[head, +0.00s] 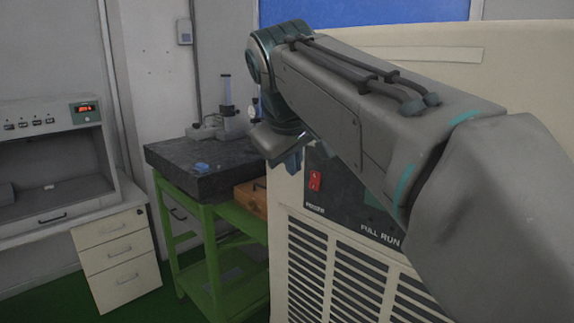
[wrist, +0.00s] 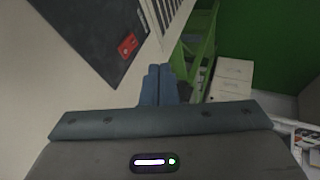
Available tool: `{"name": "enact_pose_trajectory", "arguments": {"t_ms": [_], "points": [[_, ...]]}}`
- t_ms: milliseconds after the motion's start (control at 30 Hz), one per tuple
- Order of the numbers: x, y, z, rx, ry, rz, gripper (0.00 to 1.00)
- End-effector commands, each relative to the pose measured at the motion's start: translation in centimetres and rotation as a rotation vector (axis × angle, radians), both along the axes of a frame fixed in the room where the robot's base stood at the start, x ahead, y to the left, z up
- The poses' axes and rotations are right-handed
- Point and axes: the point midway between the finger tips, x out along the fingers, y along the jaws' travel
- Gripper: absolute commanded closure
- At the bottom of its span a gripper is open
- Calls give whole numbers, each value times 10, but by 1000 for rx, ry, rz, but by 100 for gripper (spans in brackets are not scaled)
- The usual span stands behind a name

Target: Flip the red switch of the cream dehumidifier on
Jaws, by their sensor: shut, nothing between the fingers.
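The cream dehumidifier (head: 281,215) fills the right side of the head view, with a dark control panel and slatted vents below. Its red switch (head: 315,181) sits at the left of the panel, above a "POWER" label. In the wrist view the red switch (wrist: 127,45) shows on the dark panel, above and left of my fingers. My gripper (wrist: 158,70) is shut and empty, its blue fingers together. In the head view my gripper (head: 293,162) is partly hidden by my arm, just above and left of the switch. It appears apart from the switch.
A green stand (head: 213,245) with a dark stone top (head: 205,182) and a wooden box (head: 252,194) stands left of the dehumidifier. A white drawer cabinet (head: 117,258) and a fume hood-like unit (head: 50,117) are farther left. My arm covers much of the panel.

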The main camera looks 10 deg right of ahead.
Motion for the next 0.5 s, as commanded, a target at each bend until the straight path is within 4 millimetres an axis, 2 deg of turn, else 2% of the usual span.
{"name": "enact_pose_trajectory", "arguments": {"t_ms": [367,500], "points": [[44,-14,-67,0,5,-2,100],[56,-32,-67,0,1,-4,100]]}}
